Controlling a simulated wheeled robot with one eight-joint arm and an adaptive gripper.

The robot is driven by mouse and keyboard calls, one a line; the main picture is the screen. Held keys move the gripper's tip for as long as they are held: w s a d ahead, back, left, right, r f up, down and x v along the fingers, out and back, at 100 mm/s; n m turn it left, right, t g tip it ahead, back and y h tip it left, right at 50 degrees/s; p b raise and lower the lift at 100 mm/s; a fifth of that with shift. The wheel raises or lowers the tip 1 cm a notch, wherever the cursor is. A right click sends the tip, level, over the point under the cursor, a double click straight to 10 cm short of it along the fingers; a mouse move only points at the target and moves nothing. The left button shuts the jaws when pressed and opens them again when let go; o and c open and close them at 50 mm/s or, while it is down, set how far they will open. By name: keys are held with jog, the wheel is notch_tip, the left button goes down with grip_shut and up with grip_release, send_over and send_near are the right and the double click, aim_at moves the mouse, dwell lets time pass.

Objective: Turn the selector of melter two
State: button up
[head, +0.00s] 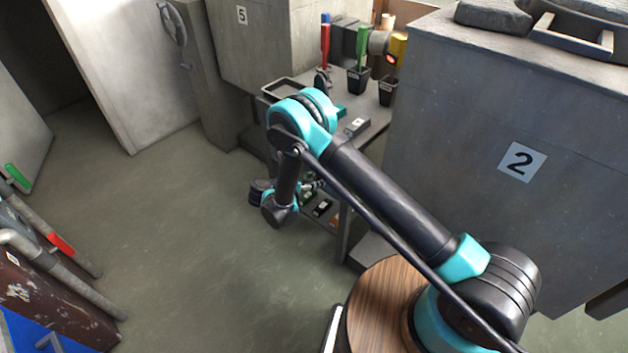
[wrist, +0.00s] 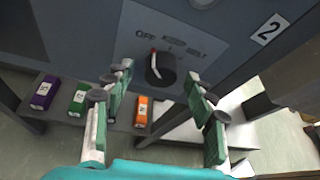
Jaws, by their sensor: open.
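The selector of melter two (wrist: 160,68) is a round black knob with a red mark at its upper left, on the side of the word OFF. It sits on a grey plate (wrist: 196,42) lettered OFF at left and what looks like MELT at right, with a middle word too small to read. A label with a 2 (wrist: 269,29) is at the plate's right. My gripper (wrist: 160,86) is open, its green-padded fingers either side of and below the knob, apart from it. In the head view my arm mostly hides the gripper, and the selector is not seen.
Purple (wrist: 45,92), green (wrist: 78,98) and orange (wrist: 142,111) blocks lie on a low shelf below. A large grey block marked 2 (head: 522,161) stands at right in the head view. A bench with black cups (head: 358,80) stands behind my arm. The floor (head: 170,230) at left is open.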

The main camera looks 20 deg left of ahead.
jog(key=shift+w+d+f, duration=0.1)
jog(key=shift+w, duration=0.1)
jog(key=c, duration=1.2)
jog(key=shift+o, duration=0.2)
jog(key=shift+m+y, duration=0.4)
jog(key=shift+m, duration=0.1)
jog(key=o, duration=1.2)
jog(key=shift+c, duration=0.2)
jog(key=shift+s, duration=0.1)
jog(key=v, duration=1.2)
